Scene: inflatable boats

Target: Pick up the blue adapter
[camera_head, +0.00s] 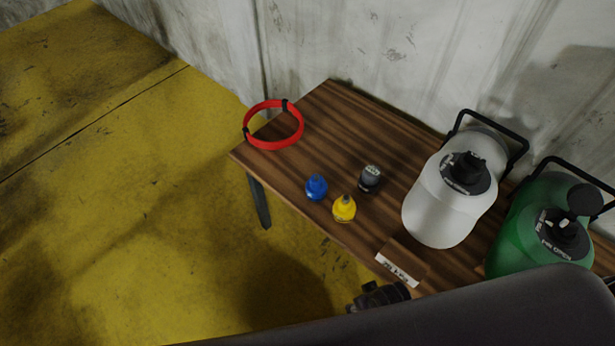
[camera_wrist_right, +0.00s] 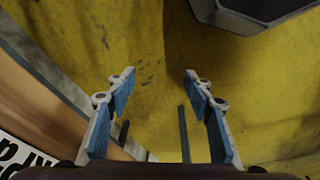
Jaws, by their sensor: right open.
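The blue adapter (camera_head: 316,187) stands on the wooden table near its front edge in the head view. A yellow adapter (camera_head: 344,208) stands just to its right and a dark grey one (camera_head: 369,178) behind that. My right gripper (camera_wrist_right: 158,77) is open and empty in the wrist view, with yellow floor behind its fingers. None of the adapters shows in that view. In the head view a dark part, seemingly of my right arm, shows at the table's front edge, right of and below the blue adapter; the fingers cannot be made out. My left gripper is not in view.
The wooden table (camera_head: 315,120) stands against a pale wall. A red ring (camera_head: 273,144) lies at its left end. A white canister (camera_head: 440,215) and a green canister (camera_head: 525,225) stand at right. A label (camera_head: 398,269) sits at the front edge. The floor at left is clear.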

